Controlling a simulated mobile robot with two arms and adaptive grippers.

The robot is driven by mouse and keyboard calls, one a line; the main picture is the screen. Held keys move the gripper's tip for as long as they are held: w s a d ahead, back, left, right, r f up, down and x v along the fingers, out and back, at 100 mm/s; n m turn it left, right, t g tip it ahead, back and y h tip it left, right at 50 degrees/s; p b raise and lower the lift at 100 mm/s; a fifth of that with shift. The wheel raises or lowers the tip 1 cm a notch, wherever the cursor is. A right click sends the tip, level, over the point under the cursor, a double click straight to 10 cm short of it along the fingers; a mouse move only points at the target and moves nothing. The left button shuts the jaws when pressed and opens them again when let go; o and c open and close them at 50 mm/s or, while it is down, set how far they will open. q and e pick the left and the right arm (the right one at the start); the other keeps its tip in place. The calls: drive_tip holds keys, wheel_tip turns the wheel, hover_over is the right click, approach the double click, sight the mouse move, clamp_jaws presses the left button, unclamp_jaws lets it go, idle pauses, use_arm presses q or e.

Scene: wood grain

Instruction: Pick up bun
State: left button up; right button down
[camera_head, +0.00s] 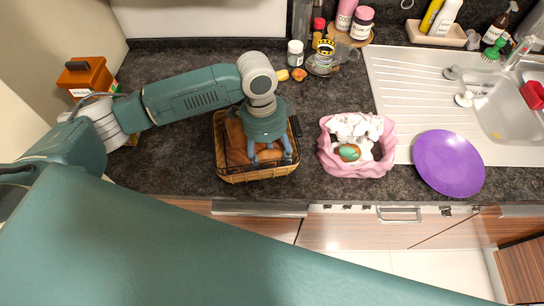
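A woven brown basket (257,176) stands on the dark countertop, lined with brown, bread-coloured contents (235,146) that look like the bun or buns. My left gripper (270,157) points down into the basket, over its right part. Its fingers are spread apart, with brown surface showing between and beside them. Whether the fingers touch a bun is hard to tell, as the gripper and wrist hide part of the contents. My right gripper is not in view.
A pink wavy bowl (329,156) holding white and coloured items stands right of the basket. A purple plate (449,164) lies further right, near the sink (508,118). Jars, a cup (324,62) and bottles line the back. An orange-brown box (86,77) stands at the left.

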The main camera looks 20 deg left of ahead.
use_arm(q)
drive_tip(key=c, duration=0.4)
drive_tip(key=shift+c, duration=0.2)
